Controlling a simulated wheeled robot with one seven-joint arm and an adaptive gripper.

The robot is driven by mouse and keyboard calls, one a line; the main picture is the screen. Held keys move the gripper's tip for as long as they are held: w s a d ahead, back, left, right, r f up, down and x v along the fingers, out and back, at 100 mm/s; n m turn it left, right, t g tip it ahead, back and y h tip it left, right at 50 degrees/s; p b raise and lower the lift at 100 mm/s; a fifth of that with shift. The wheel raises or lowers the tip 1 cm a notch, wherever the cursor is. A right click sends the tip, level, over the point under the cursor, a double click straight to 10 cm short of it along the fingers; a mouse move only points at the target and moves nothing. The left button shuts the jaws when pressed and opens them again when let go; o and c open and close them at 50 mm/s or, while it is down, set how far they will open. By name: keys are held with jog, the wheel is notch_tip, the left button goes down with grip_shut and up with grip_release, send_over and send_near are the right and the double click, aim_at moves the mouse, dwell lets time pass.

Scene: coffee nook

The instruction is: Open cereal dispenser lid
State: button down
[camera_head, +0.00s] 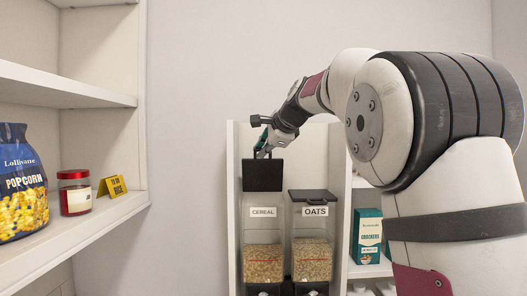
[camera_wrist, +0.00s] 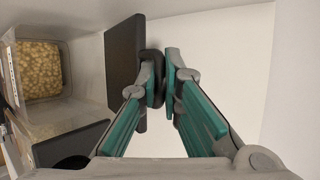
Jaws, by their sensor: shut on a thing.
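The clear cereal dispenser (camera_head: 263,228), labelled CEREAL, stands in a white shelf unit, part filled with cereal. Its black lid (camera_head: 262,174) stands upright, tilted up off the top, and shows as a dark panel in the wrist view (camera_wrist: 124,62). In that view the dispenser's mouth is uncovered and the cereal (camera_wrist: 38,68) inside is visible. My gripper (camera_head: 262,151) is at the lid's upper edge. In the wrist view its teal-sided fingers (camera_wrist: 162,72) are shut on the lid's dark loop-like handle; the exact contact is partly hidden.
The oats dispenser (camera_head: 313,232) stands close on the right, its black lid (camera_head: 314,195) flat. A teal crackers box (camera_head: 367,236) is further right. At left, a shelf (camera_head: 95,217) holds a popcorn bag (camera_head: 22,185), a red-lidded jar (camera_head: 75,193) and a yellow sign (camera_head: 112,187).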

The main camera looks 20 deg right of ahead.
jog(key=shift+f, duration=0.2)
jog(key=c, duration=1.7)
grip_release()
jog(key=v, duration=1.2)
